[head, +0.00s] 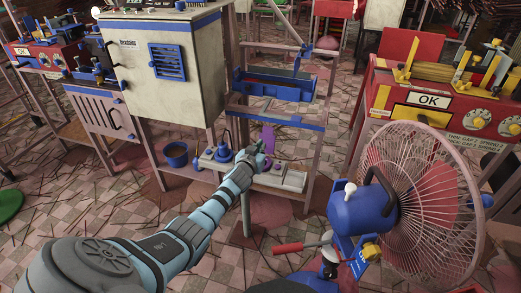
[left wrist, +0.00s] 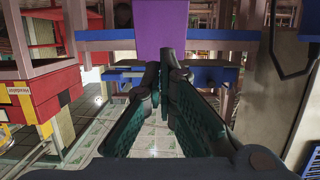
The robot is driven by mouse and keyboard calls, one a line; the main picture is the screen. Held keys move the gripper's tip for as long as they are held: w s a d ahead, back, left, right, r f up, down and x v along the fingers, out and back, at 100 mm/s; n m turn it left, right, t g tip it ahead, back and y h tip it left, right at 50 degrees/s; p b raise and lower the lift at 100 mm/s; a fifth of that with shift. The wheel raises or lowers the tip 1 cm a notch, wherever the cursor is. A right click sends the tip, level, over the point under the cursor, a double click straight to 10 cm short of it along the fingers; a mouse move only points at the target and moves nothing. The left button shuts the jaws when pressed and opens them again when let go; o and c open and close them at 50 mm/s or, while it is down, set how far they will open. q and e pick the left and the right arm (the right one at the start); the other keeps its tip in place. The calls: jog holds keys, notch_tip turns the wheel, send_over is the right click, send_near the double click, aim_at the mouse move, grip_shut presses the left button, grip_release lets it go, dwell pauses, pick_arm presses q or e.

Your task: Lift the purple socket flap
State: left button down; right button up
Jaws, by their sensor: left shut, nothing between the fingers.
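The purple socket flap (head: 268,138) stands up from the low shelf under the blue-edged frame in the head view. In the left wrist view the purple flap (left wrist: 160,28) shows as a flat panel at the top middle, beyond the fingertips. My left gripper (head: 262,158) is right at the flap, its tips by the flap's lower part. It is shut and empty, and its fingertips (left wrist: 166,75) meet just below the panel in the wrist view. I cannot tell whether they touch it. The gripper hides part of the socket.
A white switch box with a blue plug (head: 222,153) sits left of the gripper on the shelf. A blue bucket (head: 176,154) is further left. A large fan (head: 425,205) fills the right foreground.

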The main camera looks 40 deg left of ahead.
aim_at(268, 132)
pick_arm(q)
jog(key=shift+w+a+r+b, duration=0.2)
jog(key=shift+w+a+r, duration=0.1)
jog(key=shift+w, duration=0.45)
jog(key=shift+w+a+r+b, duration=0.15)
jog(key=shift+w+a+b, duration=0.1)
jog(key=shift+w, duration=0.45)
jog(key=shift+w+a+f+b, duration=0.1)
jog(key=shift+w+a+b, duration=0.1)
jog(key=shift+w+b, duration=0.3)
jog(key=shift+w+a+b, duration=0.15)
jog(key=shift+w+b, duration=0.2)
jog(key=shift+w, duration=0.3)
